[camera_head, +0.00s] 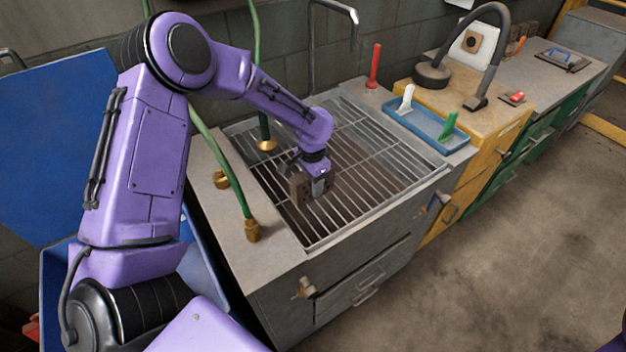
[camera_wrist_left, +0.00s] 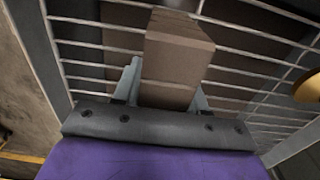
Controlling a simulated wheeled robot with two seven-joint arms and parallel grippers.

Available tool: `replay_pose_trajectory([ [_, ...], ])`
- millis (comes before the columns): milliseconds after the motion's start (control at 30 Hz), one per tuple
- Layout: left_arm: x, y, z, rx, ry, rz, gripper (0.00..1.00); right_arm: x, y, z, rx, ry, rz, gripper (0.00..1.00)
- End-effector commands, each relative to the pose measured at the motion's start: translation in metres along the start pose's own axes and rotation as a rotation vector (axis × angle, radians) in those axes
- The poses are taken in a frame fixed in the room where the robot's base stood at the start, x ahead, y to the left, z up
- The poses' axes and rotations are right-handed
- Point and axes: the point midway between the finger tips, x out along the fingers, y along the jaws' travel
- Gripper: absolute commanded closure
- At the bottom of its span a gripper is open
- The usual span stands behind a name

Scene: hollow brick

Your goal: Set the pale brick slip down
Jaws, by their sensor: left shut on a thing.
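My left gripper (camera_head: 308,193) is over the wire rack (camera_head: 390,185) of the sink unit, pointing down. It is shut on the brick slip, a dull grey-brown block (camera_head: 298,186). In the left wrist view the block (camera_wrist_left: 178,58) stands between the two fingers of the left gripper (camera_wrist_left: 160,85) and sticks out beyond their tips. The rack's bars run behind it. I cannot tell whether the slip touches the bars. My right gripper is not in view.
Green hoses with brass fittings (camera_head: 252,231) rise at the rack's left. A blue tray (camera_head: 425,128) with a white and a green tool stands to the right, with a red-handled plunger (camera_head: 374,68) behind. The rack's right part is clear.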

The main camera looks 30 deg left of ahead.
Motion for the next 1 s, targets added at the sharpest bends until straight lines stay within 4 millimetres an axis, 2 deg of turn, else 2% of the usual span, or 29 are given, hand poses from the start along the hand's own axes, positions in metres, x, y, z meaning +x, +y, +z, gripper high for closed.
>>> replay_pose_trajectory([
  [267,0.002,0.0,-0.001,0.003,0.0,-0.001,0.98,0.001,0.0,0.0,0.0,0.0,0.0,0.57],
  [300,0.003,0.0,-0.001,0.003,0.0,-0.001,0.55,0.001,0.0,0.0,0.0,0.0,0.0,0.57],
  [367,0.003,0.0,-0.001,0.003,0.0,-0.001,0.36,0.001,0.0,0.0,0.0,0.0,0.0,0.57],
  [400,0.003,0.0,-0.001,0.003,0.0,0.0,0.33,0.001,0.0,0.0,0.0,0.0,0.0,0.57],
  [667,0.001,0.0,-0.001,0.002,0.001,0.0,0.33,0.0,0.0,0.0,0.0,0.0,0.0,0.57],
  [767,-0.007,0.0,-0.002,0.002,0.004,-0.002,0.33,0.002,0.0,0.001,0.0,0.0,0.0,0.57],
  [867,-0.028,0.0,-0.002,0.003,0.006,-0.003,0.33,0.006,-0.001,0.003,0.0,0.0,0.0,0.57],
  [1000,-0.066,0.0,-0.003,0.003,0.005,-0.004,0.33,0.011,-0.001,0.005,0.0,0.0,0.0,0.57],
])
